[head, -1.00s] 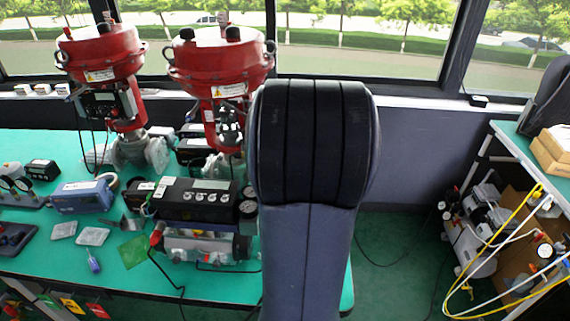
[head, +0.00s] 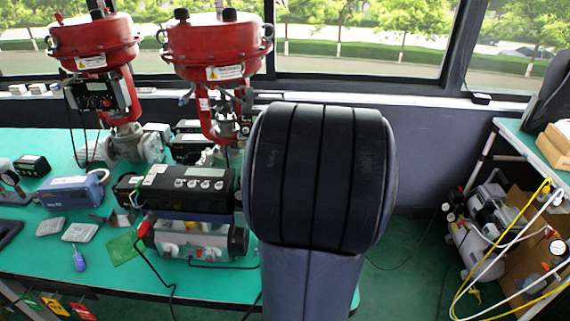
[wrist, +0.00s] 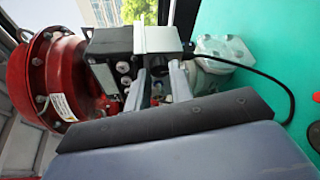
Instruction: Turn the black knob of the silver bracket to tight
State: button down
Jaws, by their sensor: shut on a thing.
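In the wrist view the silver bracket (wrist: 154,38) stands beside the black positioner box (wrist: 108,46) of a red valve. My gripper (wrist: 156,82) reaches up to just below the bracket, with its two grey fingers on either side of a small dark part, which I take to be the black knob (wrist: 157,89). The gripper is shut on it. The knob is mostly hidden between the fingers, and its turned position cannot be read. In the head view my own arm hides my gripper, the knob and the bracket.
The red actuator (wrist: 62,77) is close on the left in the wrist view, and a black cable (wrist: 270,75) loops at the right. In the head view two red valves, gauges and boxes crowd the green bench (head: 100,262). A window runs behind.

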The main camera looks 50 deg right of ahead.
jog(key=m+b, duration=0.1)
jog(key=b, duration=0.1)
jog(key=m+t+b, duration=0.1)
jog(key=m+b, duration=0.1)
jog(key=shift+f+h, duration=0.3)
jog(key=shift+m, duration=0.3)
jog(key=c, duration=1.3)
grip_release()
jog(key=shift+r, duration=0.1)
jog(key=shift+o, duration=0.2)
jog(key=v, duration=1)
jog(key=shift+s, duration=0.4)
